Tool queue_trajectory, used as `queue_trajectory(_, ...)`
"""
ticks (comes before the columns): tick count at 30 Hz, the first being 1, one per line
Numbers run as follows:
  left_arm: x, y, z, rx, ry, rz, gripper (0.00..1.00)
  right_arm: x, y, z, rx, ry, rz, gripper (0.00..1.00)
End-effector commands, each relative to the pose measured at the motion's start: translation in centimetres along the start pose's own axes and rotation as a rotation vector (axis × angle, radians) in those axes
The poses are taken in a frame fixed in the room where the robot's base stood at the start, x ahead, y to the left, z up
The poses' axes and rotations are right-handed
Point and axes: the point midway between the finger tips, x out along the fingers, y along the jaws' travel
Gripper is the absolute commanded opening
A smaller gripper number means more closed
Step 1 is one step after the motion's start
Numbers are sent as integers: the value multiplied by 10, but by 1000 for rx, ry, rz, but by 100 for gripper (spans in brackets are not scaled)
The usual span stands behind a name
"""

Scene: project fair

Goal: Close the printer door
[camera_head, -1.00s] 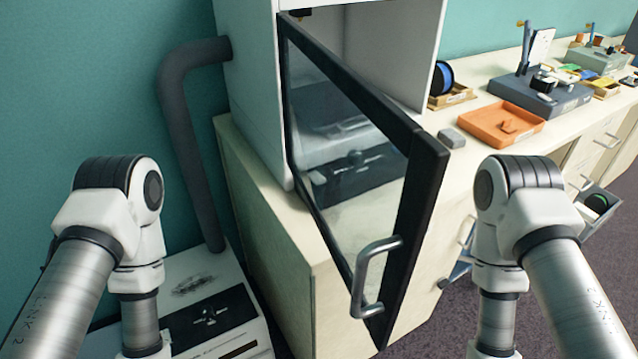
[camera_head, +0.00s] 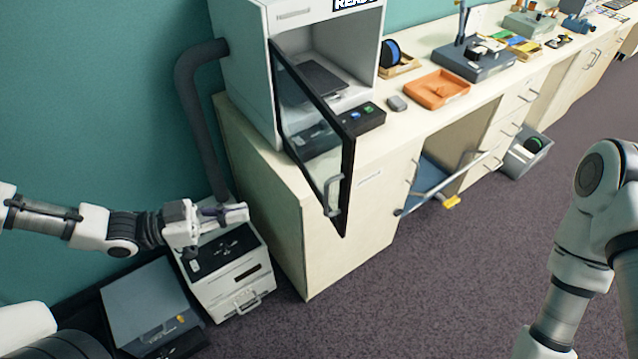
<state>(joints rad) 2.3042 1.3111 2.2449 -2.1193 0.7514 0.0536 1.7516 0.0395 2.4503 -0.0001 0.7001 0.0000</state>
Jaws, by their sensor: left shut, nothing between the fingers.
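The printer (camera_head: 246,75) is a white box cabinet on the left end of the counter. Its dark-framed glass door (camera_head: 318,131) stands open, swung out toward me from its left side, with a grey metal handle (camera_head: 333,195) low on the free edge. Inside, a dark plate (camera_head: 310,80) shows. My left gripper (camera_head: 240,213) is shut and empty, left of the door and apart from it, above a white unit on the floor. My right arm is at the right edge; its gripper is out of view.
A white unit (camera_head: 238,286) and a grey box (camera_head: 142,303) stand on the floor at left. A grey duct (camera_head: 192,115) runs down beside the cabinet. An orange tray (camera_head: 437,89) and a blue spool (camera_head: 390,54) are on the counter. The carpet in front is clear.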

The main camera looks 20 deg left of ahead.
Motion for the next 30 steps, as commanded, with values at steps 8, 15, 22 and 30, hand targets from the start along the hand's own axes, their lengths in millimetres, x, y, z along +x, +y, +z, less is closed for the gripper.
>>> queue_trajectory(8,32,2,10,-1,-7,11,0,41,0,1,0,-2,0,52)
queue_trajectory(15,65,2,8,-3,-10,10,0,53,0,1,1,-2,0,52)
queue_trajectory(22,98,3,6,-2,-11,9,0,54,0,0,0,-1,0,52)
queue_trajectory(30,132,2,4,-2,-8,6,0,42,0,1,1,-1,0,52)
